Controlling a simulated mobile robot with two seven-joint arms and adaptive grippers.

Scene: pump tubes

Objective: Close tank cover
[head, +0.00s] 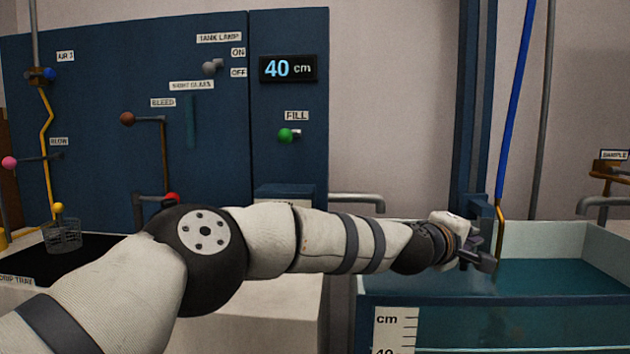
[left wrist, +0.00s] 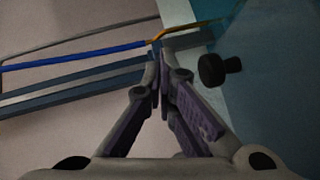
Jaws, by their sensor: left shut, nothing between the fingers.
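The tank (head: 590,298) stands at the right of the head view, with pale inner walls and teal water. No separate cover can be made out there. In the left wrist view a dark round knob (left wrist: 213,70) stands out over a teal surface. I cannot tell whether that surface is a clear cover or the water. My left gripper (head: 487,262) is over the tank's left end in the head view. In the left wrist view its fingers (left wrist: 159,82) are shut and empty, left of the knob and apart from it. My right gripper is not in view.
A blue hose (head: 516,90) with an orange lower end (head: 500,235) hangs close by the left gripper. A blue post (head: 474,110) rises behind it. A blue panel (head: 215,90) with valves fills the left.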

